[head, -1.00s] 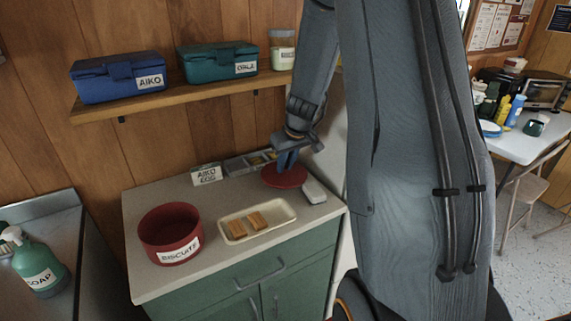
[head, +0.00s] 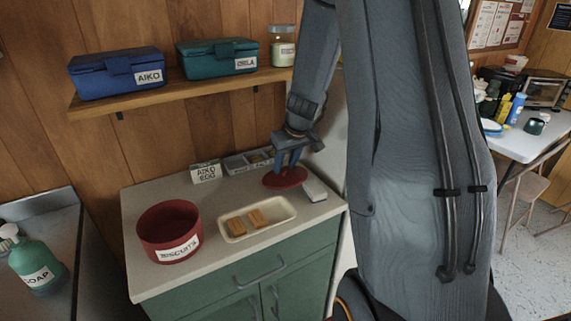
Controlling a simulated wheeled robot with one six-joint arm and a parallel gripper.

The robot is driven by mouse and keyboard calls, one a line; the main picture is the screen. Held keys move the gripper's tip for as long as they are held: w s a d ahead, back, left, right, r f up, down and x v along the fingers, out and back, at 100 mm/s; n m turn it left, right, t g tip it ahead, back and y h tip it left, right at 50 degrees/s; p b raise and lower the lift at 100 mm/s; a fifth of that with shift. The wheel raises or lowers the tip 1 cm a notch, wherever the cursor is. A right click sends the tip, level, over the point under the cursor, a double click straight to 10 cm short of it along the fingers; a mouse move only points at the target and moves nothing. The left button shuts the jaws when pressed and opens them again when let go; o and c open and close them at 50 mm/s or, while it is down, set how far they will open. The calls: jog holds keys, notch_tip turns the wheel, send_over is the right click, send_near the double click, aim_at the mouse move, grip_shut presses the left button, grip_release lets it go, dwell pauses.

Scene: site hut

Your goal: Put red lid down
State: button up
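The red lid (head: 286,179) lies flat on the counter, at the back right, behind the cream tray. My gripper (head: 288,162) is just above the lid, its two fingers pointing down with a gap between them. It looks open, and I cannot tell whether the fingertips still touch the lid. The red biscuits tin (head: 168,232) stands with no lid on it at the front left of the counter, its label facing out.
The cream tray (head: 232,234) with two biscuits is between tin and lid. A whitish box (head: 315,191) sits close right of the lid. A sectioned grey container (head: 240,166) and an AIKO EGG card (head: 206,172) stand behind. The shelf (head: 190,92) with lunchboxes is above.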

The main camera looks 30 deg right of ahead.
jog(key=shift+r+p, duration=0.45)
jog(key=shift+p, duration=0.2)
jog(key=b+v, duration=0.3)
jog(key=v, duration=0.9)
jog(key=s+a+f+g, duration=0.1)
jog(key=s+a+f, duration=0.4)
jog(key=s+a, duration=0.3)
jog(key=s+a+f+g, duration=0.2)
jog(key=s+a+f, duration=0.3)
jog(key=s+a, duration=0.4)
jog(key=shift+s+a, duration=0.3)
jog(key=shift+s, duration=0.3)
